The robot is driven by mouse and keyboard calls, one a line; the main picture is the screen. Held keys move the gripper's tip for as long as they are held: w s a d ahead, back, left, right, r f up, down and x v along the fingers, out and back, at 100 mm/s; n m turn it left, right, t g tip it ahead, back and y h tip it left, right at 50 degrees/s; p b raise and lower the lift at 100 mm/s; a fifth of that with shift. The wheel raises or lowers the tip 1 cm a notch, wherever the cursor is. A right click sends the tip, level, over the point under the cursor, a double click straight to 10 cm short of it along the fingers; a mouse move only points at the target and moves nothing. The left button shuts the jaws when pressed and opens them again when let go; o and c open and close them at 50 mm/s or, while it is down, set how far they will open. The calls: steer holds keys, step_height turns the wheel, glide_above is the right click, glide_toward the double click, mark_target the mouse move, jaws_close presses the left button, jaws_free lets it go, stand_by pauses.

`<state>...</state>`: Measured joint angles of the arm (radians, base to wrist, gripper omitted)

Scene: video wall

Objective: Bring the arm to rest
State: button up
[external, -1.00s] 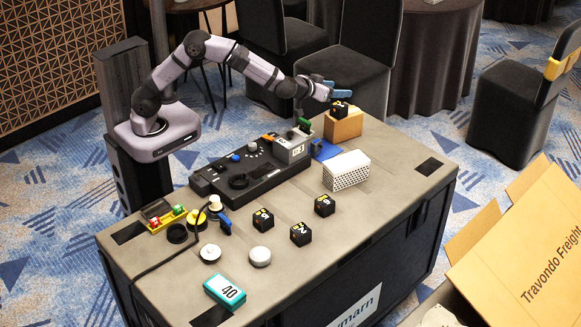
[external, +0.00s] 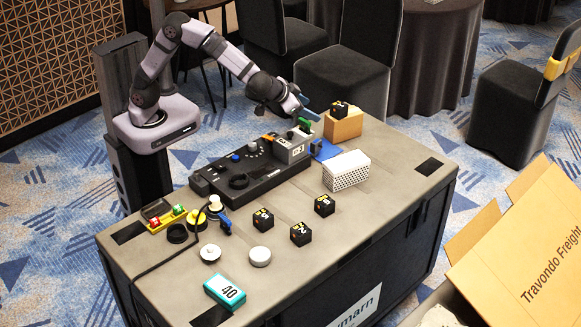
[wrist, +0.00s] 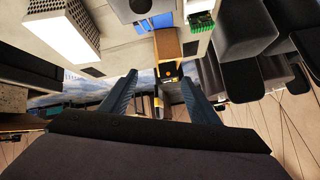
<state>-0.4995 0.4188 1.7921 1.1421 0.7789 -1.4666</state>
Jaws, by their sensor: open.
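My gripper (external: 309,108) is above the far part of the case-like table, near the black control panel and the wooden box. In the wrist view my gripper (wrist: 160,98) shows two blue fingers spread apart with nothing between them. My arm is raised and bent, with its elbow high above the base. The wooden box (external: 343,127) has a black numbered cube (external: 340,108) on top. The box also shows beyond the fingers in the wrist view (wrist: 167,45).
A white perforated block (external: 346,171) stands at the right. Several black cubes, including one cube (external: 301,234), a white disc (external: 260,256) and a teal block (external: 224,291) lie nearer the front. Chairs (external: 345,65) stand behind the table.

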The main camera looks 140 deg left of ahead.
steer(key=s+d+m+h+p, duration=0.3)
steer(key=s+d+m, duration=0.1)
steer(key=d, duration=0.9)
steer(key=s+d+m+h+p, duration=0.3)
steer(key=s+d+m, duration=0.2)
steer(key=d, duration=0.8)
steer(key=s+d+m+h+p, duration=0.3)
steer(key=s+d, duration=0.3)
steer(key=d, duration=0.7)
steer(key=shift+s+r+m+g+h, duration=0.3)
steer(key=shift+s+r+m+h, duration=0.1)
steer(key=shift+m, duration=0.3)
